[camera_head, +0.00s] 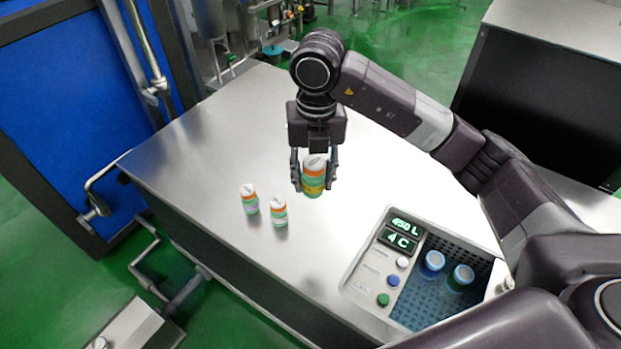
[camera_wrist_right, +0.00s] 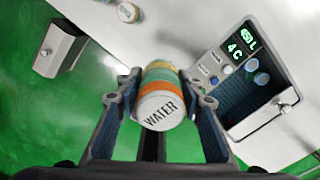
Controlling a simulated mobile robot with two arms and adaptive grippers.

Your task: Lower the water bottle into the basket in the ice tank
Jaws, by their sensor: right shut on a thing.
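My right gripper (camera_head: 314,170) is shut on the water bottle (camera_head: 313,178) and holds it upright over the steel table. In the right wrist view the bottle (camera_wrist_right: 160,105) sits between the fingers, its white cap lettered WATER. The ice tank (camera_head: 372,262) is set in the table to the right and nearer, with a panel reading 450 L and 4 C. Its blue basket (camera_head: 415,310) holds two bottles, one at the left (camera_head: 432,263) and one at the right (camera_head: 461,277). The gripper is apart from the tank. My left gripper is not in view.
Two more bottles stand on the steel table (camera_head: 215,150), one at the left (camera_head: 249,199) and one beside it (camera_head: 279,212). The near part of the basket looks free. The tank's panel has several buttons along the basket's left side.

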